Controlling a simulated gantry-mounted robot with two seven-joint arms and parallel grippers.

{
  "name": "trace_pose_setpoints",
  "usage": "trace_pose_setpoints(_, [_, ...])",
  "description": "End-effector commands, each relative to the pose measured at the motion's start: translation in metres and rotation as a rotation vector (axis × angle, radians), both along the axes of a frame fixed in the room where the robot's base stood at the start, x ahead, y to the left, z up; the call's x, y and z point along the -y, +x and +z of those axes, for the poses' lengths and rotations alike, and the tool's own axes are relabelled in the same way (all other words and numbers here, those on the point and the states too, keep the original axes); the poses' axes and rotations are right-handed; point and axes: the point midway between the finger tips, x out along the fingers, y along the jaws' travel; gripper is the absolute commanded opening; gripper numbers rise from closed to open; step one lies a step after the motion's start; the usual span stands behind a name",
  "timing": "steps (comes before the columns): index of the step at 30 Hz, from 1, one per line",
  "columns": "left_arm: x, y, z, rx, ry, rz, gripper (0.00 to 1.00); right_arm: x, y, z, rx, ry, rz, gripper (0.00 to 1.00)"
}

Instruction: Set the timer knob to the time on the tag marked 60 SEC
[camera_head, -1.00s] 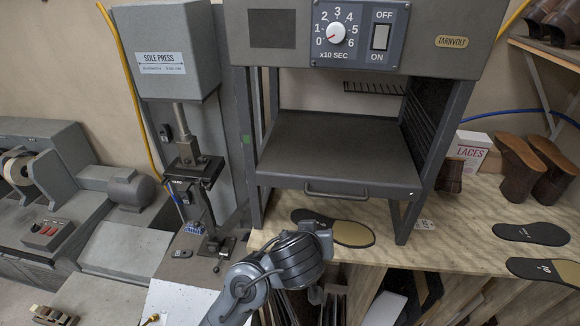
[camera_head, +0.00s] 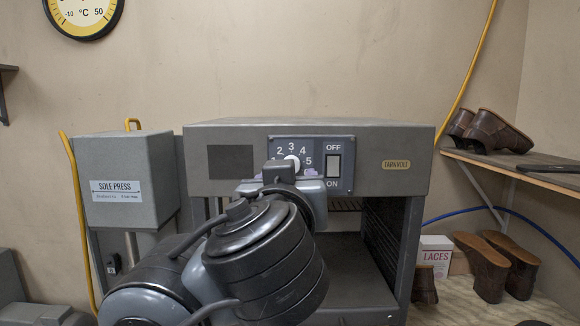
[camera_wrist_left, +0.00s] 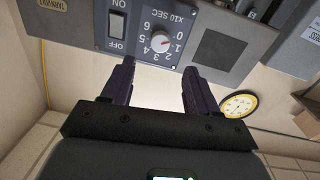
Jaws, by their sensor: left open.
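The white timer knob (camera_head: 292,161) shows just above my left gripper (camera_head: 285,174) on the oven's dark control panel (camera_head: 348,153). My arm covers the lower part of the dial. In the left wrist view the knob (camera_wrist_left: 159,42) appears upside down, with its red mark towards the 0 on the 0–6 "x10 SEC" scale. My left gripper (camera_wrist_left: 158,68) is open and empty there, its two dark fingers apart below the knob in the picture. Contact with the knob is not visible. No tag reading 60 SEC is in view. My right gripper is not in view.
The sole press (camera_head: 125,185) stands left. A laces box (camera_head: 436,254) and brown shoes (camera_head: 490,266) are at right. The wall above the oven is clear.

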Motion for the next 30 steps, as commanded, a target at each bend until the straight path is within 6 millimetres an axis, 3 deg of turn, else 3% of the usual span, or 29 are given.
trace_pose_setpoints(9, [0.001,0.052,0.003,-0.002,0.004,0.005,0.59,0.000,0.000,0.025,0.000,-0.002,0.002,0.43])
trace_pose_setpoints(15, [0.004,0.075,0.002,-0.002,0.002,0.001,0.59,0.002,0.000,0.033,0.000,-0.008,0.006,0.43])
trace_pose_setpoints(30, [0.004,0.085,-0.001,-0.002,-0.001,0.001,0.56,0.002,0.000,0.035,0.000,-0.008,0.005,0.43])
